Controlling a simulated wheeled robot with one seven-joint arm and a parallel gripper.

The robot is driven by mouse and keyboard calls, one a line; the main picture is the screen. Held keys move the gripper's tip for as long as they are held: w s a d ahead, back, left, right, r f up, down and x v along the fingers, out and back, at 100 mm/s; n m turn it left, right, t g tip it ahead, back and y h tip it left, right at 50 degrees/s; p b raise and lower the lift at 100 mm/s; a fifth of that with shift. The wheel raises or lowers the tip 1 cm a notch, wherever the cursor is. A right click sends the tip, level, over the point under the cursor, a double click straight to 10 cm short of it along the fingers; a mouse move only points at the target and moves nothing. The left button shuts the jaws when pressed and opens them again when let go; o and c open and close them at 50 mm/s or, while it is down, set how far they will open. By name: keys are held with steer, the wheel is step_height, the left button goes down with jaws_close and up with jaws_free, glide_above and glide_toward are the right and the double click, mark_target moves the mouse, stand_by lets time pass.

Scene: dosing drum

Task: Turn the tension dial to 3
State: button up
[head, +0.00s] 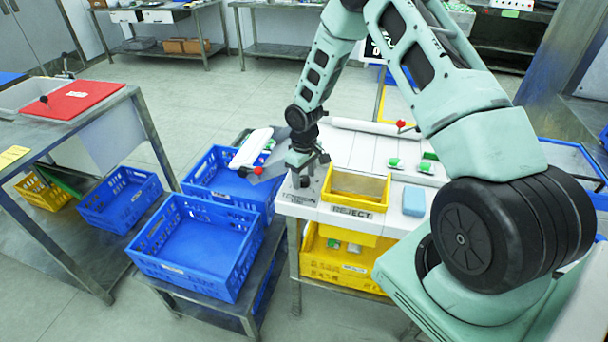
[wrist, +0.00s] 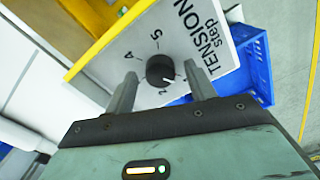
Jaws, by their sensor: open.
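The tension dial (wrist: 160,70) is a round black knob on a pale panel (wrist: 214,50) lettered "TENSION step", in the wrist view. Its white pointer mark faces the lower right of the picture, towards the side where a 2 is printed below the knob. A 5 and a 4 show above and to the left; I cannot see the 3. My gripper (wrist: 160,75) is open, with one finger on each side of the knob and visible gaps. In the head view my gripper (head: 302,174) is over the front left corner of the white worktop, largely hiding the dial.
A yellow REJECT bin (head: 357,186) stands close to the right of my gripper, with a blue block (head: 414,201) beyond it. Blue crates (head: 199,245) stand to the left. A red-knobbed lever (head: 258,171) is just left of my gripper.

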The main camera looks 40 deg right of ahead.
steer(key=c, duration=1)
steer(key=shift+o, duration=0.2)
steer(key=shift+m, duration=0.3)
steer(key=m+b, duration=0.2)
steer(key=m, duration=0.2)
steer(key=shift+b, duration=0.35)
steer(key=m+b, duration=0.1)
steer(key=m, duration=1.1)
steer(key=shift+r+b, duration=0.1)
steer(key=shift+b, duration=0.2)
steer(key=m, duration=0.3)
steer(key=shift+m+p, duration=0.35)
steer(key=shift+m, duration=0.05)
steer(key=shift+w+m+p, duration=0.1)
steer(key=shift+m+p, duration=0.3)
steer(key=shift+m, duration=1.2)
